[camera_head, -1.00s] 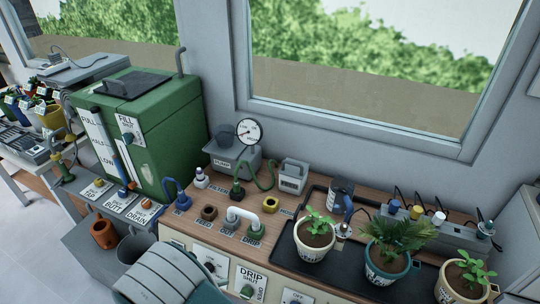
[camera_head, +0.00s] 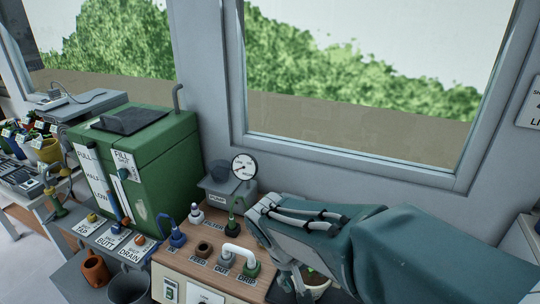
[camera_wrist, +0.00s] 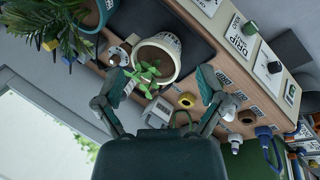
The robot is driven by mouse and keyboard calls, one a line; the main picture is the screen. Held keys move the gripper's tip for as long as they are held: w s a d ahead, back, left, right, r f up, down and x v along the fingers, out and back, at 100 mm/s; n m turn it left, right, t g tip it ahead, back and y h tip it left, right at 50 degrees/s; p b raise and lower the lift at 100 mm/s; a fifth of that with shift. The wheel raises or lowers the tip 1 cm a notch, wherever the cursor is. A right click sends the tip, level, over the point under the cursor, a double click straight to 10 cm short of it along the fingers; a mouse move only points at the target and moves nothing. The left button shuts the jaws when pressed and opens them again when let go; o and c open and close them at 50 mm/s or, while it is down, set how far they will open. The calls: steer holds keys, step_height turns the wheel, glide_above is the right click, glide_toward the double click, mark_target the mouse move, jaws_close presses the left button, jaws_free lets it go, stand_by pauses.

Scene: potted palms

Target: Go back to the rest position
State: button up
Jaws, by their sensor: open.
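My gripper (camera_wrist: 167,95) is open and empty in the wrist view, its two fingers spread wide. Past the fingertips is a white pot (camera_wrist: 160,55) with a small green seedling (camera_wrist: 148,75). In the head view my gripper (camera_head: 285,272) and teal arm reach in from the right over the wooden counter. They hide most of the potted plants there. Only part of one white pot (camera_head: 318,286) shows below the arm.
A green tank (camera_head: 150,160) stands at the left, with an orange mug (camera_head: 95,270) in front. A pressure gauge (camera_head: 244,167), hoses and a white pipe (camera_head: 240,250) rise from the counter. A palm (camera_wrist: 50,30) shows in the wrist view. A window is behind.

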steer(key=s+d+r+m+t+y, duration=0.3)
steer(key=s+d+r+t+y, duration=0.1)
steer(key=s+d+r, duration=0.4)
steer(key=shift+s+d+r+t, duration=0.2)
steer(key=shift+s+d+t, duration=0.15)
steer(key=shift+s, duration=0.65)
